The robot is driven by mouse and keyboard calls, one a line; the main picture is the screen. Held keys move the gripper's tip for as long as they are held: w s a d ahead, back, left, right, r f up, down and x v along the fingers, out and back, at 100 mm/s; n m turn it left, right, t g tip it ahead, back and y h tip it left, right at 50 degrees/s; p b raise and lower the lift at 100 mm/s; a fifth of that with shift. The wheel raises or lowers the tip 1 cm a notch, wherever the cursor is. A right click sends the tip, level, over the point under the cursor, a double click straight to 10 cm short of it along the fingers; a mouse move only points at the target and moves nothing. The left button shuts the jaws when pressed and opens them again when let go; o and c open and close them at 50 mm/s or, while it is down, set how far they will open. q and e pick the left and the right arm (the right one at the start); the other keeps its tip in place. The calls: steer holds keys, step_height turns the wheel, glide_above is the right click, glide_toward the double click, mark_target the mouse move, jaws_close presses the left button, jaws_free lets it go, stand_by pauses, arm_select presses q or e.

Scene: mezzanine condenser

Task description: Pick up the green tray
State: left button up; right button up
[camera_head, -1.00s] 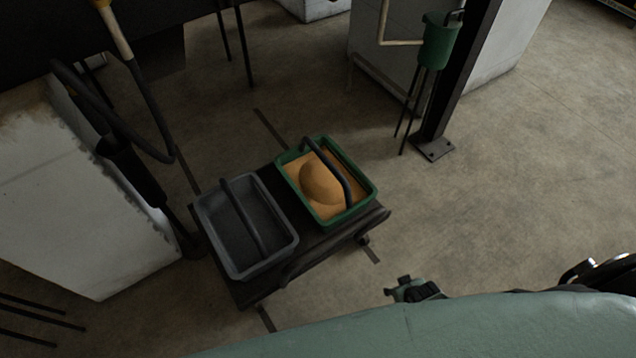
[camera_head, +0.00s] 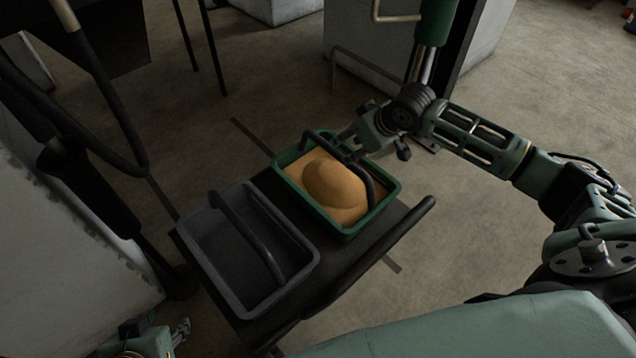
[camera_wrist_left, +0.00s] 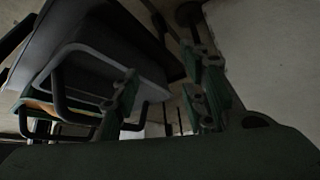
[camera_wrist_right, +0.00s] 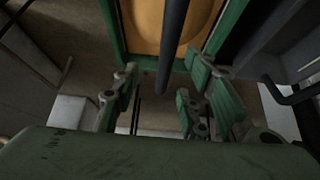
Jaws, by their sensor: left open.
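The green tray (camera_head: 345,233) holds an orange-tan mound (camera_head: 335,184) and has a dark arched handle (camera_head: 366,186). It rests on a dark cart. In the right wrist view, the open fingers (camera_wrist_right: 163,74) stand apart on either side of the handle (camera_wrist_right: 172,45), with gaps visible. My left gripper (camera_head: 180,332) is low at the bottom left, apart from the trays. Its fingers are open and empty in the left wrist view (camera_wrist_left: 168,75).
A grey tray (camera_head: 298,285) with a dark handle stands left of the green tray on the dark cart (camera_head: 400,222). A dark post with a green canister (camera_head: 436,22) stands behind my right arm. A white block (camera_head: 75,250) is at the left.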

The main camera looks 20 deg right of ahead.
mark_target(338, 152)
steer(key=shift+a, duration=0.3)
steer(key=b+x, duration=0.1)
steer(key=x, duration=0.1)
steer(key=shift+w+a+f, duration=0.1)
steer(key=shift+a+f, duration=0.1)
steer(key=shift+f, duration=0.05)
steer(key=b+x, duration=0.1)
steer(key=x, duration=0.1)
steer(key=shift+w+a+f, duration=0.1)
steer(key=shift+w+f, duration=0.1)
steer(key=shift+b+x, duration=0.75)
steer(key=shift+x, duration=0.4)
steer(key=shift+w, duration=0.1)
arm_select(q)
steer(key=w+d+r+t+h, duration=0.1)
steer(key=w+d+r+t, duration=0.1)
steer(key=w+r+t, duration=0.2)
steer(key=w+d+r+t+h, duration=0.1)
steer(key=w+d+r+t, duration=0.1)
steer(key=w+r+t, duration=0.3)
step_height(338, 152, up, 4)
steer(key=shift+w+d+r+h, duration=0.25)
steer(key=shift+w+d+h, duration=0.05)
steer(key=shift+w, duration=0.9)
arm_select(e)
jaws_close()
